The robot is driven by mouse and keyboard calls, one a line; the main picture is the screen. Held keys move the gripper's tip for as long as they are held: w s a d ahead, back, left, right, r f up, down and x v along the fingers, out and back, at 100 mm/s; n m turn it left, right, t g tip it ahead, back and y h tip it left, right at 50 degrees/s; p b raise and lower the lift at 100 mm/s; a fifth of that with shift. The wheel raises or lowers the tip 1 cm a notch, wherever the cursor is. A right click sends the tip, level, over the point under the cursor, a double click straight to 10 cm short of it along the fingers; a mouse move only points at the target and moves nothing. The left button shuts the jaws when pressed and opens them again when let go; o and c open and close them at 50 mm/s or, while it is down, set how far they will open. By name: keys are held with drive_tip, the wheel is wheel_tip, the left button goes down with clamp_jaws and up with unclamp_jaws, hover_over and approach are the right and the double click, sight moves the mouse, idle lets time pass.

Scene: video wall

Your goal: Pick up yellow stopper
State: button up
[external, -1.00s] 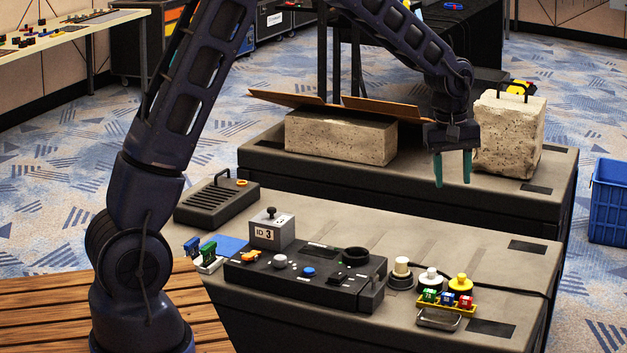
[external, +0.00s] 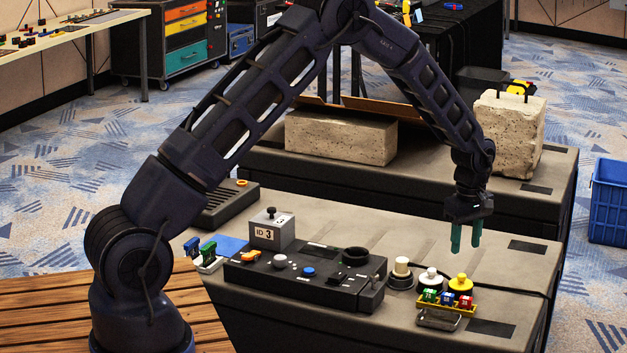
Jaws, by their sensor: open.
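The yellow stopper (external: 461,283) stands upright near the right end of the front table, with a round base and a small knob on top. A white stopper (external: 431,277) stands just left of it, and a cream one (external: 402,268) further left. A yellow tray (external: 462,309) with small green, blue and red pieces sits in front and hides part of its base. My gripper (external: 466,240) is open and empty, its teal fingers pointing down above the yellow stopper, apart from it.
A black control panel (external: 330,290) and a grey box marked ID 3 (external: 272,229) stand to the left on the table. Stone blocks (external: 509,132) stand on the rear table. A metal dish (external: 438,319) lies in front of the tray.

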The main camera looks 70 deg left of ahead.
sight(465, 277)
wheel_tip(465, 277, down, 8)
drive_tip(key=shift+w+f, duration=0.1)
drive_tip(key=shift+f, duration=0.15)
idle(0.4)
clamp_jaws()
